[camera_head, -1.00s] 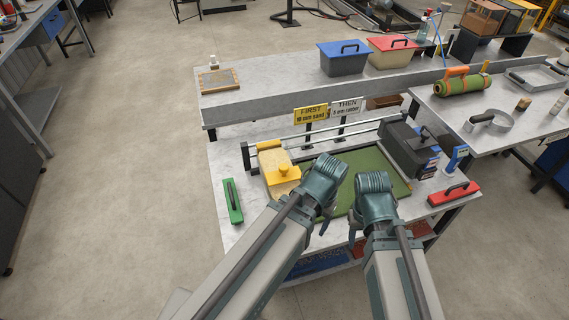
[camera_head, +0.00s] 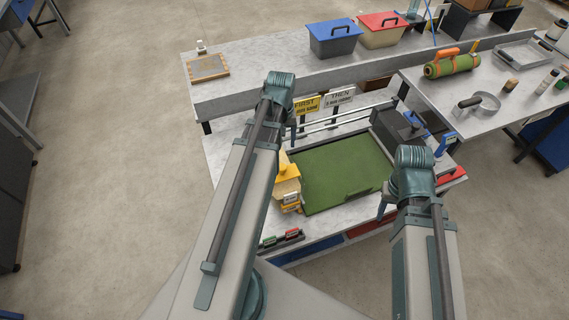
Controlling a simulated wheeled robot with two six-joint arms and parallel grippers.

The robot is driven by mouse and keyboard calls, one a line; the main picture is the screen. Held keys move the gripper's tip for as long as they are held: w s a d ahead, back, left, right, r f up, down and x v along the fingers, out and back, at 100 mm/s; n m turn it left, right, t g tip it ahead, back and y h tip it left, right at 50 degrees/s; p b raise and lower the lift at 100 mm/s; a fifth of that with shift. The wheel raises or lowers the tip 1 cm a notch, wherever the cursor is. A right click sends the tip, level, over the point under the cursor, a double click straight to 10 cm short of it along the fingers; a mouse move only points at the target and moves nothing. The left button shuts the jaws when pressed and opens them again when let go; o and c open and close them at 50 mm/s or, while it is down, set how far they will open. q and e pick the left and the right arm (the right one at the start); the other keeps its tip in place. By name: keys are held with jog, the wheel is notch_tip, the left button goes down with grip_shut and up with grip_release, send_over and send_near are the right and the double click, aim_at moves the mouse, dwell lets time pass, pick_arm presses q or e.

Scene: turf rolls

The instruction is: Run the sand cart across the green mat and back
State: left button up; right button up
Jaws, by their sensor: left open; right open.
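The yellow sand cart (camera_head: 287,182) stands at the left end of the green mat (camera_head: 335,170), partly hidden by my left arm. The mat lies flat in its frame, with a small green bar near its front edge. A dark grey cart (camera_head: 392,133) stands at the mat's far right end. My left gripper (camera_head: 290,128) is open and empty, above and behind the yellow cart, near the yellow sign; its fingers are mostly hidden. My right gripper (camera_head: 385,206) is open and empty at the mat's right front corner, apart from the yellow cart.
Metal rails (camera_head: 345,118) run behind the mat. FIRST (camera_head: 306,104) and THEN (camera_head: 340,97) signs stand behind them. A red-handled tool (camera_head: 452,176) lies at the right. Lidded blue (camera_head: 333,40) and red (camera_head: 383,30) bins stand on the back bench. The mat's surface is mostly clear.

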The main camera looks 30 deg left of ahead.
aim_at(282, 166)
pick_arm(q)
notch_tip(282, 166, down, 14)
jog(key=b, duration=1.3)
jog(key=shift+r+b, duration=0.1)
jog(key=shift+b, duration=0.2)
grip_shut()
dwell(0.6)
